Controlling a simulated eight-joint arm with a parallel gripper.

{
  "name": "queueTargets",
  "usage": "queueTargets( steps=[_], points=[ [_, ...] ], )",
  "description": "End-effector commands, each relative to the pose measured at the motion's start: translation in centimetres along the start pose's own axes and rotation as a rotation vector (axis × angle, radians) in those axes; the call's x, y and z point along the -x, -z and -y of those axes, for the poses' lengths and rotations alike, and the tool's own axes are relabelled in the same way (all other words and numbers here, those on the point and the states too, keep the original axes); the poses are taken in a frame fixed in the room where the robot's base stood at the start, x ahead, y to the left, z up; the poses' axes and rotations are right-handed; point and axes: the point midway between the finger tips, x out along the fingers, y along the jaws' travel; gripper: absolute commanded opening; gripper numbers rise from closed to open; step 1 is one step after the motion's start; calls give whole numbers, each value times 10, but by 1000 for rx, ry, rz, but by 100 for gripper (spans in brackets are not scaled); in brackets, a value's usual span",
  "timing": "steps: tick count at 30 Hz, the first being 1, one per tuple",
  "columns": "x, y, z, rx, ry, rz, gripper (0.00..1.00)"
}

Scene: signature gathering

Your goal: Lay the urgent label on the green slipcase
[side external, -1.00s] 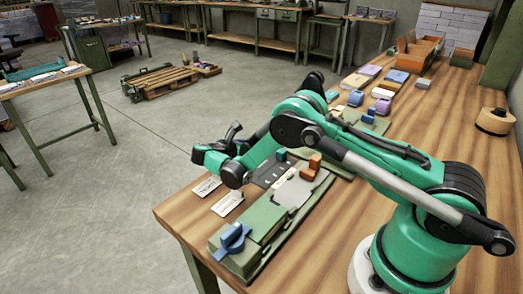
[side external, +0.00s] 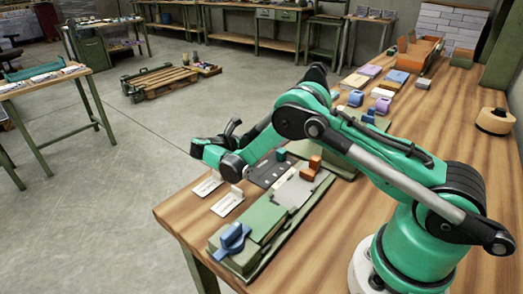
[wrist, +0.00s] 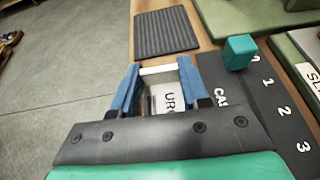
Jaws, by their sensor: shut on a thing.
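My gripper (wrist: 160,70) has blue fingers, shut on the white grip bar of the urgent label (wrist: 168,101). The letters "UR" show on the label between the fingers. Whether it touches the table cannot be told. In the side view my wrist hides the fingertips. I cannot single out the green slipcase with certainty. In the wrist view a flat green piece (wrist: 262,12) lies at the top right, beyond the teal block.
A dark numbered board (wrist: 264,100) with a teal block (wrist: 238,52) is right of my gripper. A ribbed dark pad (wrist: 166,30) lies ahead. Two white labels (side external: 207,186) (side external: 227,205) lie near the table edge. A green fixture with a blue knob (side external: 232,238) stands in front.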

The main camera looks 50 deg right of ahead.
Motion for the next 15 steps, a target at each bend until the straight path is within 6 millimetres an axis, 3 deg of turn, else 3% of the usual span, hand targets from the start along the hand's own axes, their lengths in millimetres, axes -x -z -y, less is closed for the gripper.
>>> queueTargets(
  steps=[5, 15],
  points=[
    [15, -36, 0, 0, 0, 0, 0],
    [53, -128, 1, 0, 0, 0, 0]
  ],
)
